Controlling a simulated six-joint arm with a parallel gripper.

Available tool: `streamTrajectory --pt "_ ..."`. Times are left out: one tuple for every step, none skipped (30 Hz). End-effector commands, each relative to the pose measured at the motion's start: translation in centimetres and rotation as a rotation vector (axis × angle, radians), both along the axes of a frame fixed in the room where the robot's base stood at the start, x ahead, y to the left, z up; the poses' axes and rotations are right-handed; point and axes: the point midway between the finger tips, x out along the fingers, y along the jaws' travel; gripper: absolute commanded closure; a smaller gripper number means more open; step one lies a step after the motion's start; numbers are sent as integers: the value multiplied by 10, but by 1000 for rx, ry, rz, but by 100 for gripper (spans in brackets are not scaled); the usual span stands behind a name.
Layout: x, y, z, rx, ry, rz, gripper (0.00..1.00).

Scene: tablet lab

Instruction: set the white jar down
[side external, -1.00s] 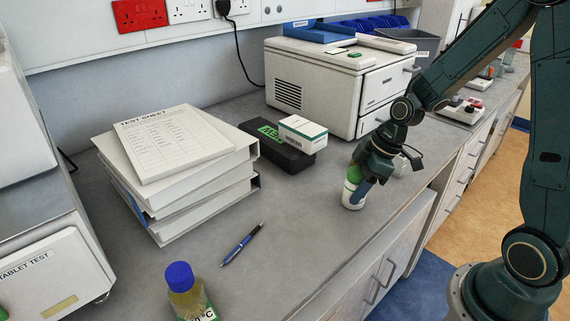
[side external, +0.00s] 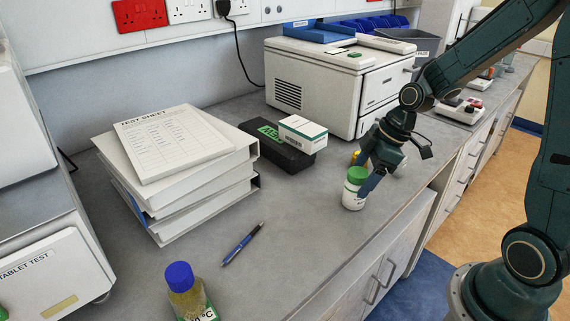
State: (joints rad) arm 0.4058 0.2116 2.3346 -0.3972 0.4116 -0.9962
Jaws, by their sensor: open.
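The white jar (side external: 354,192) with a green lid stands upright on the grey bench (side external: 300,225), near its front edge. My gripper (side external: 366,174) is open, just above and to the right of the jar, by its lid. One finger shows in front of the jar's right side; I cannot tell whether it touches. The lid is in clear view.
A black case (side external: 273,151) with a white-and-green box (side external: 303,133) on it lies behind the jar. A pen (side external: 243,244), a blue-capped bottle (side external: 188,295) and stacked binders (side external: 180,180) are to the left. A white machine (side external: 330,85) stands behind.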

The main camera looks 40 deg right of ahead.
Motion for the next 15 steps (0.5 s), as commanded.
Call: streamTrajectory --pt "-1 -3 8 -1 -5 -3 28" --pt "-2 -4 12 -1 -5 -2 28" --pt "-4 -5 17 0 -5 -2 28" --pt "-5 -6 21 -1 -5 -2 28" --pt "-6 -8 24 -1 -4 -2 28" --pt "-8 -9 30 -3 -4 -2 28" --pt "-9 -11 34 -2 -5 -2 28" --pt "-10 -12 38 0 -5 -2 28" --pt "-11 -13 44 -1 -5 -2 28" --pt "-13 -15 48 -1 -4 -2 28" --pt "-14 -16 52 -2 -4 -3 28" --pt "-16 -17 56 -2 -3 -2 28" --pt "-17 -18 60 -1 -4 -2 28" --pt "-18 -19 64 0 -3 -2 28" --pt "-19 -21 68 -1 -4 -2 28"
